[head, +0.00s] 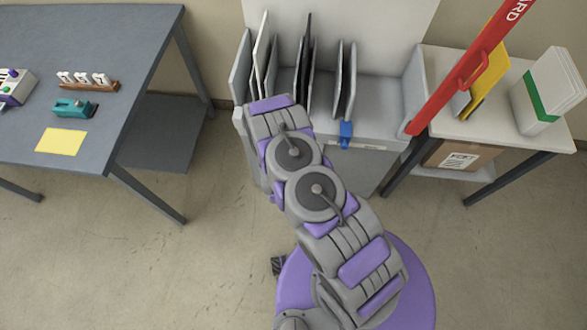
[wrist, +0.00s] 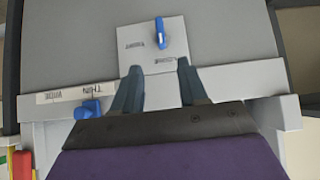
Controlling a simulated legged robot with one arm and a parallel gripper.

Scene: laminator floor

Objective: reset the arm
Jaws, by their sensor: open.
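My arm reaches forward in the head view from the lower right toward a grey cabinet (head: 375,92); the gripper end is hidden there behind my own arm links. In the wrist view my gripper (wrist: 160,78) is open, its two dark fingers apart with nothing between them. It is over the front of the machine, near a light plate (wrist: 138,60) that carries a blue lever (wrist: 160,32). I cannot tell whether the fingers touch the plate.
A blue knob (head: 346,130) is on the cabinet front. Upright panels (head: 304,60) stand on top. A dark table (head: 90,30) is at left; a side table (head: 480,125) at right holds folders (head: 550,90). A red bar (head: 468,70) slants nearby. Floor between is clear.

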